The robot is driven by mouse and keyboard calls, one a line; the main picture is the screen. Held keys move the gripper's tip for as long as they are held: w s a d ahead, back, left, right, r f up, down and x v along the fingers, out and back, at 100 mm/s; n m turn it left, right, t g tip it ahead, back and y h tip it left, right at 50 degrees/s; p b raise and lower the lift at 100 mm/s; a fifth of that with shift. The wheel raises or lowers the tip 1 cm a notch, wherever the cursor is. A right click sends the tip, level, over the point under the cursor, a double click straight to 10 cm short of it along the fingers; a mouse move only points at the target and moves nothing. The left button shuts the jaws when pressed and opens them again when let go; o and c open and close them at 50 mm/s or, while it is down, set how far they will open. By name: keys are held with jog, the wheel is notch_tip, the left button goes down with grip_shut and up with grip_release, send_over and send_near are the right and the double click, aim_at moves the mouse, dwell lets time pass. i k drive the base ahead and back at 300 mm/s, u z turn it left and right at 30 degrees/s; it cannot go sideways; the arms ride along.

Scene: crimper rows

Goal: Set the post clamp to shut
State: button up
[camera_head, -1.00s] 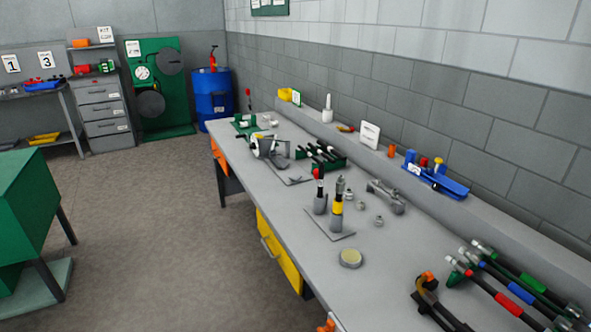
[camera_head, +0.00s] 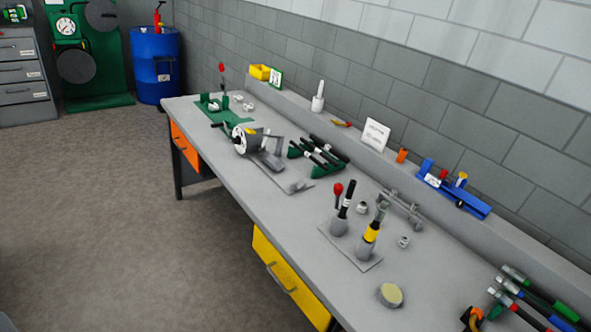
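No label reads post clamp, and I cannot tell for sure which fixture it is. On the grey bench (camera_head: 215,165), a small plate (camera_head: 335,248) carries two upright grey posts: one with a black top (camera_head: 341,218) and one with a yellow band (camera_head: 369,240). A thin rod with a red knob (camera_head: 338,190) rises beside the black-topped post. At the bench's far end, a green fixture (camera_head: 212,101) has an upright red-knobbed lever (camera_head: 222,70). Whether any clamp is open or shut is too small to tell. My gripper is not in view.
A grey machine with a round white face (camera_head: 243,139) and a green rack of black-handled tools (camera_head: 318,156) stand mid-bench. A round tin (camera_head: 390,294) lies nearer. Coloured-handled tools (camera_head: 535,295) fill the right corner. A blue drum (camera_head: 156,65) stands beyond. Floor at left is clear.

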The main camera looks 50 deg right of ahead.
aim_at(338, 187)
jog(key=z, duration=0.25)
jog(key=i, duration=1.25)
jog(key=z, duration=0.9)
jog(key=i, duration=0.35)
jog(key=z, duration=0.1)
jog(key=k, duration=0.8)
jog(key=z, duration=0.2)
jog(key=i, duration=0.8)
jog(key=u, duration=0.1)
